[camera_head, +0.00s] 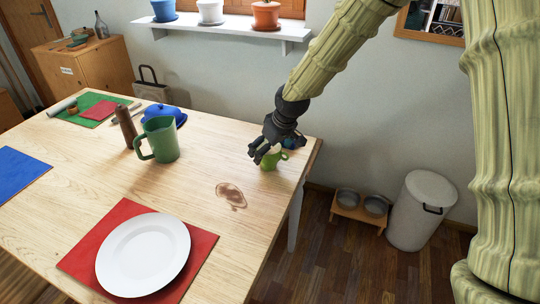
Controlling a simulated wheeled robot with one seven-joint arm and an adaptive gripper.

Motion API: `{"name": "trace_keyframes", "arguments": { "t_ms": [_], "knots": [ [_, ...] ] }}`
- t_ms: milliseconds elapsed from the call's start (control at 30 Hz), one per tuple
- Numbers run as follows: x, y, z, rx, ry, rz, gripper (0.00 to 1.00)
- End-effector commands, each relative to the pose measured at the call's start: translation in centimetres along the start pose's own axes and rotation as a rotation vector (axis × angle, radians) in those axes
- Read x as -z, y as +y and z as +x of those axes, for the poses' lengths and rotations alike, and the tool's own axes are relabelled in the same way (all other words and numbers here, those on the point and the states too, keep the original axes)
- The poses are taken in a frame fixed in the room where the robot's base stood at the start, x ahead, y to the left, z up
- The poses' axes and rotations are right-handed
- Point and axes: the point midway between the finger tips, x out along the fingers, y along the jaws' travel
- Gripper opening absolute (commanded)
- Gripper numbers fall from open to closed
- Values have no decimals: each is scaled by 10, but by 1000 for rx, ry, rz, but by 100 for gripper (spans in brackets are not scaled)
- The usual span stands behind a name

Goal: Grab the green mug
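A small green mug (271,160) stands near the far right edge of the wooden table, its handle toward the right. My dark gripper (263,152) reaches down from the upper right and is right at the mug, covering its upper left part. Whether the fingers touch the mug, and how far apart they are, is too small to tell. A larger green pitcher (161,139) with a handle on its left stands upright farther left on the table.
A brown pepper mill (126,127) and a blue lidded dish (164,115) stand by the pitcher. A white plate (143,254) lies on a red mat (85,256) in front. A brown stain (231,195) marks the clear wood between. A white bin (420,211) stands on the floor at right.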

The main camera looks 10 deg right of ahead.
Motion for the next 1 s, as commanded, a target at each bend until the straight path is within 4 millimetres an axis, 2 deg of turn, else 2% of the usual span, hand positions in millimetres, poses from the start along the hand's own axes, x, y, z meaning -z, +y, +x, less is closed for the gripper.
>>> {"name": "trace_keyframes", "arguments": {
  "t_ms": [300, 667, 700, 900, 967, 1000],
  "knots": [
    [5, 6, 35, -1, -1, 1, 100],
    [5, 6, 42, -1, 0, 1, 100],
    [5, 6, 42, -1, 0, 1, 98],
    [5, 6, 42, -1, 0, 1, 62],
    [5, 6, 42, -1, 0, 1, 51],
    [5, 6, 42, -1, 0, 1, 49]
  ]
}}
